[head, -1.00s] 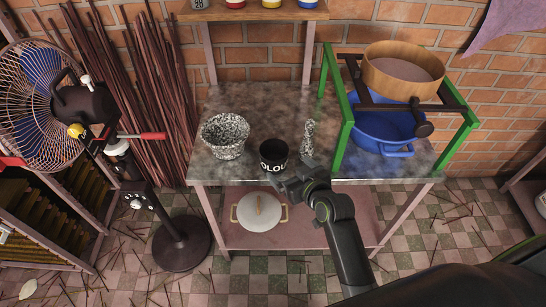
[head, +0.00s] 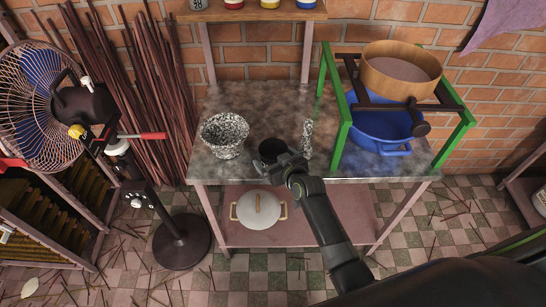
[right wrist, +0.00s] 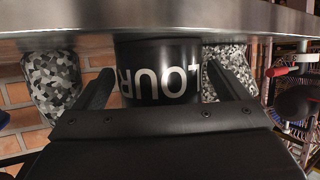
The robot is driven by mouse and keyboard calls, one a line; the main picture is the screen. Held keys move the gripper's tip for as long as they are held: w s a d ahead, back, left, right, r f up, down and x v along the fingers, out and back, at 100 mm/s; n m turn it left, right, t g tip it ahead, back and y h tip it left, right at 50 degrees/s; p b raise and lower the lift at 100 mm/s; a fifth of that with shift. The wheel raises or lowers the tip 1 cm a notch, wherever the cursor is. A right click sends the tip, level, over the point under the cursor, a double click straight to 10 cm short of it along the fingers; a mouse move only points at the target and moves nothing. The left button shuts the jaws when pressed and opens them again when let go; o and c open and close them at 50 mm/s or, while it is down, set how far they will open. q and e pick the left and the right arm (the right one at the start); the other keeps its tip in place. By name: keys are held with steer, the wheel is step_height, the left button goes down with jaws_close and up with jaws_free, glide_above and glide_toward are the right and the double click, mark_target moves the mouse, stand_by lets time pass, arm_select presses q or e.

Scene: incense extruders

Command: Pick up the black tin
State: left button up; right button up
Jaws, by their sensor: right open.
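The black tin (head: 269,148) stands on the grey metal table (head: 245,173) near its front edge. In the right wrist view the tin (right wrist: 158,72), with white letters, appears upside down between my two black fingers. My right gripper (head: 284,163) is at the front of the tin and hides part of it. In the right wrist view my right gripper (right wrist: 160,88) is open, with one finger on each side of the tin. I cannot tell whether either finger touches it. My left gripper is not in view.
A speckled mortar (head: 224,135) stands left of the tin and a speckled pestle (head: 307,138) right of it. A green frame (head: 337,140) and a blue basin (head: 385,130) are farther right. A white lidded pot (head: 258,210) sits on the lower shelf.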

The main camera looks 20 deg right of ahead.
steer(key=shift+w+a+f, duration=0.1)
steer(key=shift+w+f, duration=0.1)
steer(key=shift+w, duration=0.4)
steer(key=c, duration=1.1)
steer(key=shift+r, duration=0.1)
